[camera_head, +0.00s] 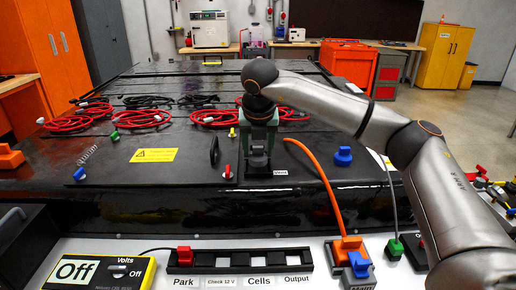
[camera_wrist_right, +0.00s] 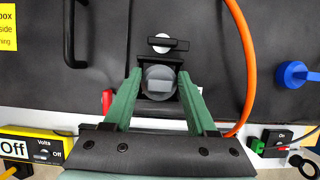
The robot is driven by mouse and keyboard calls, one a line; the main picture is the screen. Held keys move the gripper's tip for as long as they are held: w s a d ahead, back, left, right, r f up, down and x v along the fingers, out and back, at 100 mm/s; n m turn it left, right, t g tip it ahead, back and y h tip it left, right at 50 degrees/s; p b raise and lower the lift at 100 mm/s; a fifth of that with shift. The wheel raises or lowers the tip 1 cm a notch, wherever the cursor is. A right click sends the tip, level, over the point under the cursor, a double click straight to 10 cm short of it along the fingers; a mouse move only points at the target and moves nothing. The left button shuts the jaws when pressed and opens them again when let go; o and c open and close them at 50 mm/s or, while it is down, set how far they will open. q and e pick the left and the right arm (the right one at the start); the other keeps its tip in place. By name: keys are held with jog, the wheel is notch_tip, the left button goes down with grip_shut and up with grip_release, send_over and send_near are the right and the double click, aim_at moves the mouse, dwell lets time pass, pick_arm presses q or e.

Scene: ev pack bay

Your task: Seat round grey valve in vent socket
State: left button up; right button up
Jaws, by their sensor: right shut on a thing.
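The round grey valve (camera_wrist_right: 159,84) with a raised bar across its face is between the green fingers of my right gripper (camera_wrist_right: 160,76), which is shut on it. In the head view my right gripper (camera_head: 258,158) points down at the front part of the black pack lid. A dark square fitting (camera_wrist_right: 159,60), apparently the vent socket, shows around and behind the valve; the valve hides most of it. I cannot tell whether the valve touches it or sits in it. A small white label (camera_head: 280,172) lies beside this spot. My left gripper is not in view.
A black handle (camera_head: 214,151) stands left of the gripper, with a red knob (camera_head: 227,172) near it. An orange cable (camera_head: 321,179) arcs to the right, near a blue knob (camera_head: 343,156). A white disc with a black bar (camera_wrist_right: 166,44) lies just beyond the valve.

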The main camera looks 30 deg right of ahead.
jog(key=shift+f+b, duration=0.95)
jog(key=shift+f, duration=0.15)
